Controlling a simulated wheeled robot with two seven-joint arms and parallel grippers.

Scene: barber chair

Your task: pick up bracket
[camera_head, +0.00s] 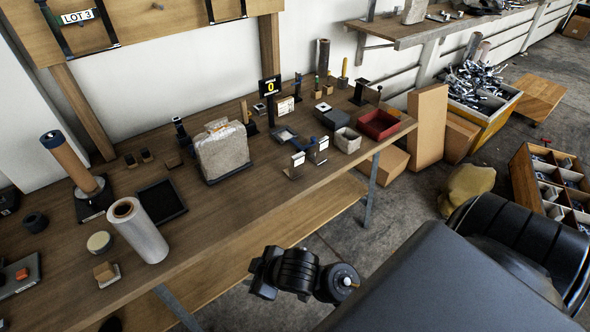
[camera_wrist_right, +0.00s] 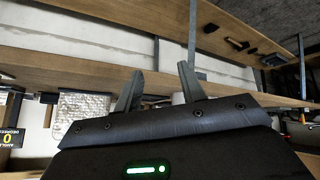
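Two small upright metal pieces with pale faces, which look like brackets, stand near the table's front edge: one on the left (camera_head: 296,165) and one on the right (camera_head: 319,151). I cannot tell which is the task's bracket. My right arm reaches in from the lower right in the head view, its wrist in front of and below the table edge, apart from these pieces. In the right wrist view my right gripper (camera_wrist_right: 158,82) has its two fingers spread with nothing between them. My left gripper is not in view.
Bare table lies along the front edge.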

